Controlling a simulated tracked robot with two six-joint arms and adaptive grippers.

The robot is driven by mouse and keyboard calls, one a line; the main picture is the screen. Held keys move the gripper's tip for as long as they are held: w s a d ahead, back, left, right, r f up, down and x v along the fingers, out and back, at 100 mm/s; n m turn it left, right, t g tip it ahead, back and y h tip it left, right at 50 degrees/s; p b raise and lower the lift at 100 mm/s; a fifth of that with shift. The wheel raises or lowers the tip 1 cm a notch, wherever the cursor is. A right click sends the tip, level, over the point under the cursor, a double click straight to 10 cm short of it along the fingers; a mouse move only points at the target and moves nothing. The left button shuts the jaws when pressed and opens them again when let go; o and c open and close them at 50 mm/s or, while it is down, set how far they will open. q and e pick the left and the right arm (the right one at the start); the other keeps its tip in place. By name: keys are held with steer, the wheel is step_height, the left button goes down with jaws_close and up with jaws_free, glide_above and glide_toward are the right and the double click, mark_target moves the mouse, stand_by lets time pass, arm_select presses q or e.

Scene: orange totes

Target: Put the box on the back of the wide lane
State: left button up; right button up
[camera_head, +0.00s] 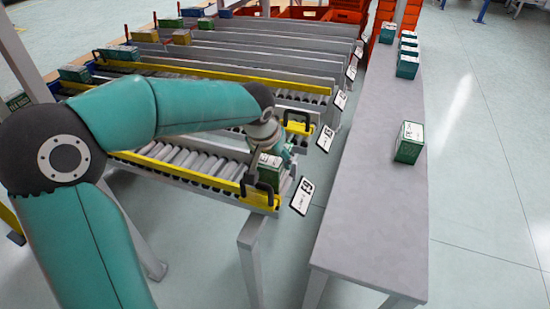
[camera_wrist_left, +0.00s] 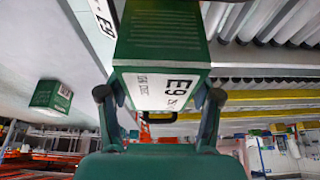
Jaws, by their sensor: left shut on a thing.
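A green box (camera_head: 269,171) with a white top is at the right end of the near roller lane. In the head view my left gripper (camera_head: 270,145) reaches over the lane end from above. The wide lane (camera_head: 190,162) has grey rollers and yellow rails; my arm hides part of it. Whether the box touches the rollers cannot be told. My right gripper is not in view.
A grey table (camera_head: 372,200) stands to the right, with a green box (camera_head: 409,142) and several more farther back. Parallel lanes with yellow rails and some boxes lie behind. Label cards, one (camera_head: 302,195) near the box, stick out at lane ends. Orange totes (camera_head: 330,12) stand behind.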

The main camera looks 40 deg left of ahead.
arm_select(q)
steer(key=o, duration=1.3)
steer(key=v, duration=1.2)
steer(key=shift+f, duration=0.1)
